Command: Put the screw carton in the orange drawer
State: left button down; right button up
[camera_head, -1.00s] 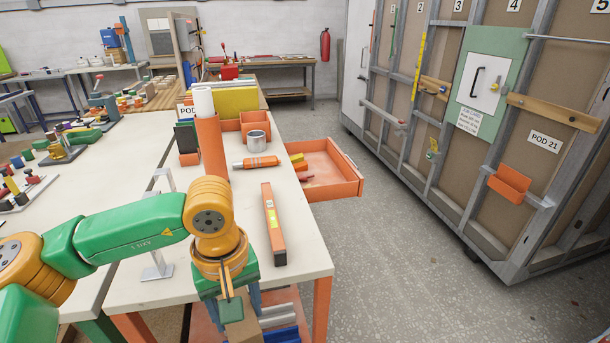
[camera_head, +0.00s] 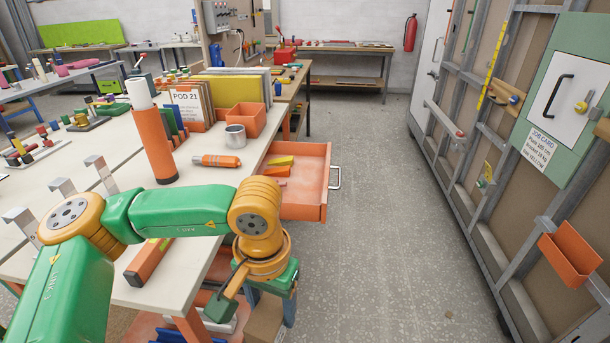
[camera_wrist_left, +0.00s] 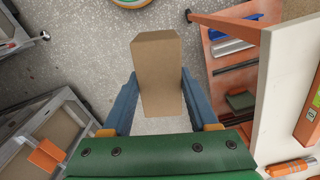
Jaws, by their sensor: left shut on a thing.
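The screw carton, a plain brown box (camera_head: 265,321), hangs upright below my left gripper at the bottom of the head view. In the left wrist view my left gripper (camera_wrist_left: 158,78) is shut on the carton (camera_wrist_left: 158,60), with a blue finger on each side. The orange drawer (camera_head: 300,212) stands pulled out from the right side of the bench, open at the top. It holds a yellow piece and an orange-red piece. The gripper and carton are nearer to me than the drawer, off the bench's edge. My right gripper is not in view.
The white bench top (camera_head: 110,185) carries an orange level (camera_head: 148,262), an orange tube (camera_head: 155,147), a metal mug (camera_head: 235,136) and an orange-handled tool (camera_head: 216,161). A low shelf lies under the bench. The grey floor (camera_head: 390,250) right of the drawer is clear.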

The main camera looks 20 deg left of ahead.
aim_at(304, 183)
jog(key=i+u, duration=0.2)
jog(key=i, duration=0.65)
jog(key=i+l+u, duration=0.25)
jog(key=i, duration=0.55)
jog(key=i+j+u, duration=0.1)
jog(key=i+j, duration=0.3)
